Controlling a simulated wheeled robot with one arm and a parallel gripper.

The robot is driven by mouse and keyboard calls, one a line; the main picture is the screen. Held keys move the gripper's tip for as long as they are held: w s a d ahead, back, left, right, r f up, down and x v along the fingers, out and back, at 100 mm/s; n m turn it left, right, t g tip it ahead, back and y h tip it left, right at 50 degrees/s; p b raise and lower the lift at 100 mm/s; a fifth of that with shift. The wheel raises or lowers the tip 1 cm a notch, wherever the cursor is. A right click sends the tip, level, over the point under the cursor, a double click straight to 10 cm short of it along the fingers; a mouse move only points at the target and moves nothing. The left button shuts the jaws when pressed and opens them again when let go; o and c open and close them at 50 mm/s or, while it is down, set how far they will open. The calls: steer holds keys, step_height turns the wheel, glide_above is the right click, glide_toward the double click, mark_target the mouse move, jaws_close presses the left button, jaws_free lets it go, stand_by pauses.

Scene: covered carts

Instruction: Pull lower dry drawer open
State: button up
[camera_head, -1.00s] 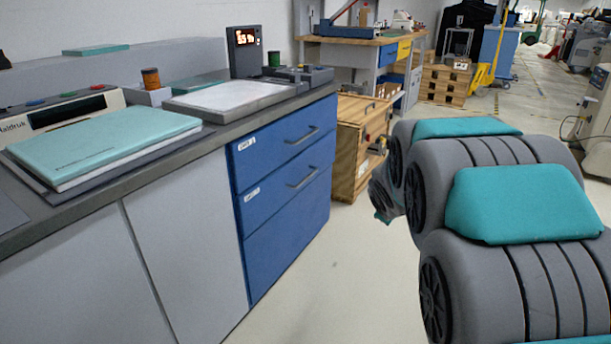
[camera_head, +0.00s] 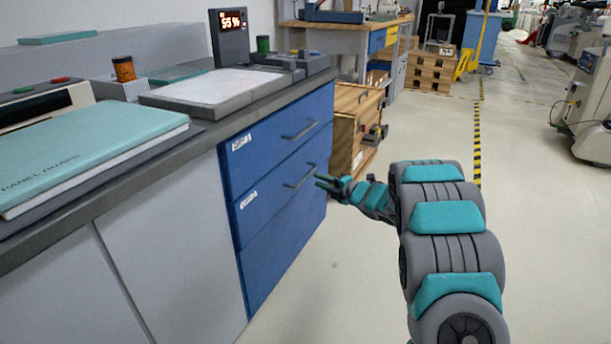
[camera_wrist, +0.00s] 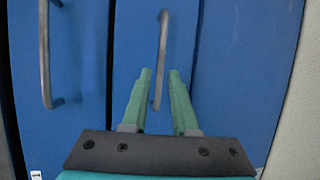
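The blue lower drawer (camera_head: 285,190) with a label and a grey bar handle (camera_head: 299,177) is in the cabinet, below the blue upper drawer (camera_head: 277,140). Both drawers look closed. My gripper (camera_head: 318,180) is in front of the lower handle. In the wrist view, the open green fingers (camera_wrist: 160,72) stand on either side of the lower drawer's handle (camera_wrist: 162,45), apart from each other. I cannot tell how deep the bar sits between them. The upper drawer's handle (camera_wrist: 44,55) is at the left of the wrist view.
A blue panel without a handle (camera_head: 285,245) is below the lower drawer.

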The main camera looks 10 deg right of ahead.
mark_target(307, 174)
steer(key=shift+x, duration=3.75)
steer(key=shift+f, duration=0.1)
jaws_close()
